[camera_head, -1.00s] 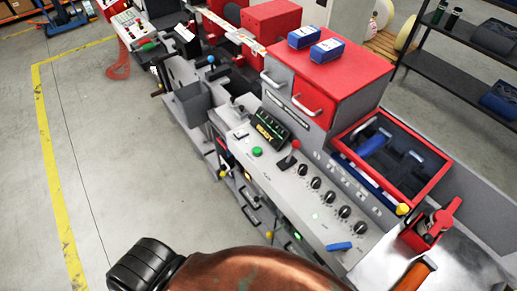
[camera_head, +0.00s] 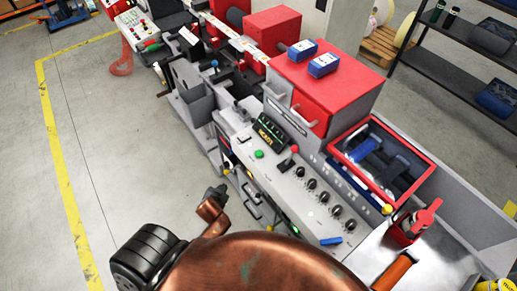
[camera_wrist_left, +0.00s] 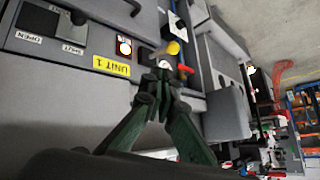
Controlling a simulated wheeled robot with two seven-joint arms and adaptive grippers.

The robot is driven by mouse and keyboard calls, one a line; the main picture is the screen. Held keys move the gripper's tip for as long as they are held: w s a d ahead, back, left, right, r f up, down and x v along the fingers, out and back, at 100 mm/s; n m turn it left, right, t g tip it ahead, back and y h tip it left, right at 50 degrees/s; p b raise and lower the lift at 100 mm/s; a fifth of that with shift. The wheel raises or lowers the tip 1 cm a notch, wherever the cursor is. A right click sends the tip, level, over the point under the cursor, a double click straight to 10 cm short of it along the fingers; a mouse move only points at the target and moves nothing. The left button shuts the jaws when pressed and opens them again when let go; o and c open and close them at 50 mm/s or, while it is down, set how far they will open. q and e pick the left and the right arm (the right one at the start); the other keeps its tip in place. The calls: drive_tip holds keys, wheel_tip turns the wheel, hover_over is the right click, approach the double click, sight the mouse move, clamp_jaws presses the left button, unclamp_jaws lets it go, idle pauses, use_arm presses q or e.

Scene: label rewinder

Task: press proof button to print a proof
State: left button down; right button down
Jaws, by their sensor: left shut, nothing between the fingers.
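I cannot tell which control is the proof button. My left gripper (camera_head: 216,193) is shut and empty, beside the machine's front side. In the left wrist view my left gripper (camera_wrist_left: 163,78) points at the grey machine face, near a yellow knob (camera_wrist_left: 173,47) and a red knob (camera_wrist_left: 186,69). A lit round button (camera_wrist_left: 124,47) sits above a yellow UNIT 1 label (camera_wrist_left: 111,66). My right gripper is out of view.
A lit display (camera_head: 269,132) stands behind the green button. Two blue boxes (camera_head: 323,65) sit on the red cabinet top (camera_head: 335,88). A red-framed bin (camera_head: 425,170) is at the right. Open floor (camera_head: 120,170) lies left of the machine, with a yellow line.

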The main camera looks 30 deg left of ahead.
use_arm(q)
drive_tip(key=w+r+t, duration=0.3)
drive_tip(key=w+r, duration=0.1)
drive_tip(key=r, duration=0.6)
drive_tip(key=w+r+m+t, duration=0.1)
drive_tip(key=w+r+t, duration=0.2)
drive_tip(key=r, duration=0.7)
drive_tip(key=w+r+t+p, duration=0.1)
drive_tip(key=w+r, duration=0.4)
drive_tip(key=r, duration=0.5)
drive_tip(key=shift+w+d+r+t, duration=0.2)
drive_tip(key=shift+w+t, duration=0.1)
drive_tip(key=shift+t, duration=0.6)
drive_tip(key=w+d+r+m+t+h+p, duration=0.1)
drive_tip(key=d+r+m+t+h, duration=0.1)
drive_tip(key=d+r+m+h, duration=1.05)
drive_tip(key=s+d+r+m+g+h+p, duration=0.1)
drive_tip(key=s+d+m+g+h, duration=0.1)
drive_tip(key=d+g, duration=0.6)
drive_tip(key=a+f+n+g+y, duration=0.2)
drive_tip(key=a+f+y, duration=0.6)
drive_tip(key=a, duration=0.1)
drive_tip(key=shift+w+a+f+p, duration=0.15)
drive_tip(key=shift+f+p, duration=0.15)
drive_tip(key=shift+p, duration=0.15)
